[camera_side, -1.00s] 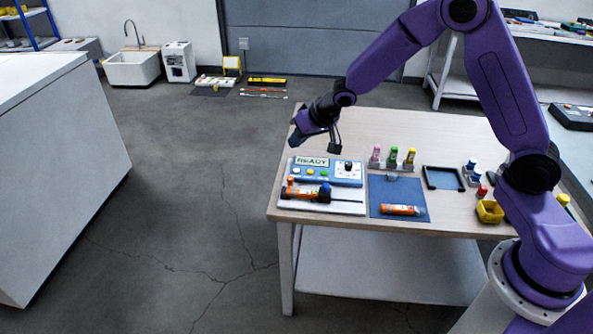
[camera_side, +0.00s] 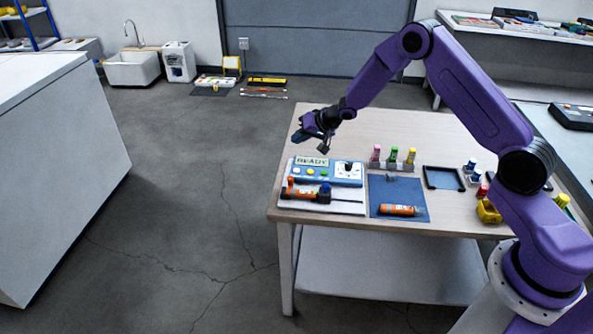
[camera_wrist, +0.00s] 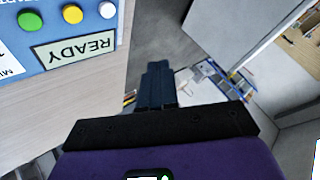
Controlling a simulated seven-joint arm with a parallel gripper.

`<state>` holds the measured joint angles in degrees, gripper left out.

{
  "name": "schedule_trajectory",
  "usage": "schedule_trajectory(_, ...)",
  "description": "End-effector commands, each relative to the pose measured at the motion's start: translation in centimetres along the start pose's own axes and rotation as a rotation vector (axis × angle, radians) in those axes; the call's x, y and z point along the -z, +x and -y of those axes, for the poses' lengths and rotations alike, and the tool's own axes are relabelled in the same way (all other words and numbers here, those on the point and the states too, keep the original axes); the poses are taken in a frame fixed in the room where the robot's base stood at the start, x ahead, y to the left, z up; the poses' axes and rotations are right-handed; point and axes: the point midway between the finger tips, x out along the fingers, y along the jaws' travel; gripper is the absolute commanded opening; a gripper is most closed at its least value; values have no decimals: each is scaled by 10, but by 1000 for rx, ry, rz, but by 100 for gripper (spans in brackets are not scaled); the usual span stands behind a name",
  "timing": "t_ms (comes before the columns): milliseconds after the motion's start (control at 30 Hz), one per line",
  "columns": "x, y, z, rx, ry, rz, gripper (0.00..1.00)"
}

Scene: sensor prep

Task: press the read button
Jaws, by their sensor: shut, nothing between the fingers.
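The blue instrument panel (camera_side: 340,176) stands at the table's left end with a READY display (camera_side: 312,161). Its green button (camera_wrist: 31,20), yellow button (camera_wrist: 72,14) and white button (camera_wrist: 107,9) form a row beside the display in the wrist view. I cannot read which one is the read button. My gripper (camera_side: 299,136) is shut and empty, in the air behind and above the display in the side view. In the wrist view its fingertips (camera_wrist: 157,80) point past the table edge toward the floor, to one side of the panel, touching nothing.
A white board with an orange-and-black syringe-like device (camera_side: 305,194) lies in front of the panel. A blue mat (camera_side: 385,190) with an orange tube (camera_side: 400,210), several capped bottles (camera_side: 393,157) and a black tray (camera_side: 443,178) are to the right. The table's back is clear.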

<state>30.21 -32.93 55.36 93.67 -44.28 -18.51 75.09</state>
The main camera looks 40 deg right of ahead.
Motion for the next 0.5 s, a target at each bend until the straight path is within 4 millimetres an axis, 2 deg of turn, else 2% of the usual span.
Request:
schedule_trajectory(167, -6, 7, -6, -2, 1, 2, 0)
schedule_trajectory(500, -27, 36, -28, -2, 1, 3, 0)
